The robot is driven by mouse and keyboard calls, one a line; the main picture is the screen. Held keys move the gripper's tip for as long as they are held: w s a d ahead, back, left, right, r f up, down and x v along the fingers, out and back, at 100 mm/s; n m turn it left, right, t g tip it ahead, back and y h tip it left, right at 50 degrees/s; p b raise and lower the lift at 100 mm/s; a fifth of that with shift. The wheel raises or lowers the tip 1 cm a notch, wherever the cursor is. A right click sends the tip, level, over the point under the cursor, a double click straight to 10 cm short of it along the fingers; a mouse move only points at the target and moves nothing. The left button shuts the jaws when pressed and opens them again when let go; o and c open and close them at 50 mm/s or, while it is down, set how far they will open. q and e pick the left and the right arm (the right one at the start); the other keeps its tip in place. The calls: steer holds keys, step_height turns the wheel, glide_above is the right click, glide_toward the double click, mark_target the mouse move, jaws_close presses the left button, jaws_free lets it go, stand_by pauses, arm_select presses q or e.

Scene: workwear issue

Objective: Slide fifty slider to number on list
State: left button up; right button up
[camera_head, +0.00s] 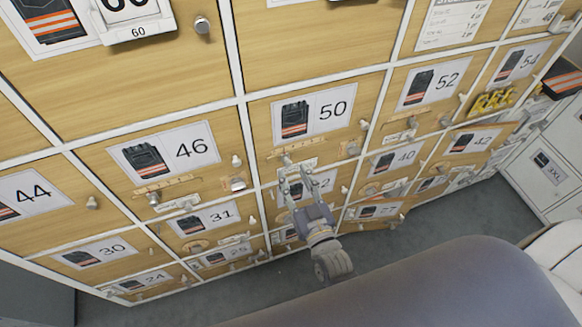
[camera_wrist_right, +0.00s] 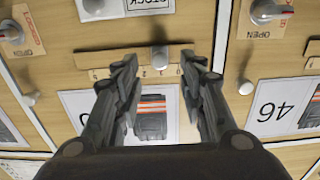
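My right gripper (camera_head: 295,172) is open below the 50 label. In the wrist view its fingers (camera_wrist_right: 159,74) point at the strip, one on each side of the knob; contact is unclear. The printed list (camera_head: 453,22) is at upper right, too small to read.
Door 46 (camera_head: 165,155) is to the left with its own slider strip, and door 52 (camera_head: 433,86) to the right. Round knobs and turn latches stick out around the strip. Grey floor (camera_head: 440,225) lies below the lockers.

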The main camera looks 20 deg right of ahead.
mark_target(288, 165)
steer(key=shift+w, duration=1.6)
jaws_close()
steer(key=shift+d+p, duration=0.45)
steer(key=shift+d, duration=0.9)
jaws_free()
steer(key=shift+a, duration=0.1)
